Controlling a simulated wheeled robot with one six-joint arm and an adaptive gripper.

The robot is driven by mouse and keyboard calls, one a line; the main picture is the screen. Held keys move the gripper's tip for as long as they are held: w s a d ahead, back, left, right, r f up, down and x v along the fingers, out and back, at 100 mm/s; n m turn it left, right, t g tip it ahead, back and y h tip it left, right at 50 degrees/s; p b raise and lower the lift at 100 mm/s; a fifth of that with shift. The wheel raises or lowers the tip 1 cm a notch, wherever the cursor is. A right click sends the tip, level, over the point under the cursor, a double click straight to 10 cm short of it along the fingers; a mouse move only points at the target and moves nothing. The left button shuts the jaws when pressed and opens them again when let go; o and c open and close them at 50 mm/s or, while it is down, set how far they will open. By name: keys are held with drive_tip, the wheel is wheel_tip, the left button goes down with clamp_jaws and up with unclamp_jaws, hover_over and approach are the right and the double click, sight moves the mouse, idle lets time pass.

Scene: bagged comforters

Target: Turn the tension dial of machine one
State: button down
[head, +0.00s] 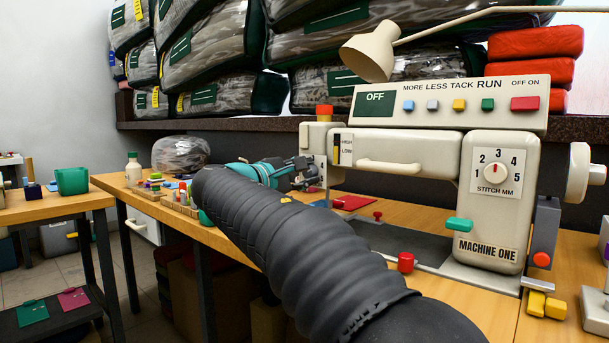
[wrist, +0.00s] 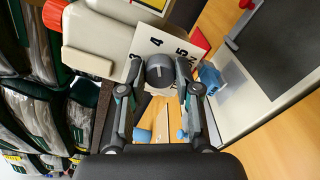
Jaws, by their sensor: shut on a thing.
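Machine one (head: 486,250) is a cream sewing machine on the wooden table, with its name on the base of its right column. In the wrist view, a dark grey round dial (wrist: 160,72) stands on a white plate (wrist: 150,42) with numbers, 3, 4 and 5 among them. My gripper (wrist: 162,78) is shut on this dial, one finger on each side. In the head view, my gripper (head: 308,172) is at the machine's left end, and the dial's face is hidden there. I cannot tell which number the dial points to.
A control panel (head: 449,104) reading OFF tops the machine. A lamp (head: 370,52) hangs above. Bagged comforters (head: 220,95) fill the shelf behind. Small items lie left of the gripper.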

drive_tip(key=c, duration=0.8)
unclamp_jaws()
drive_tip(key=v, duration=1.2)
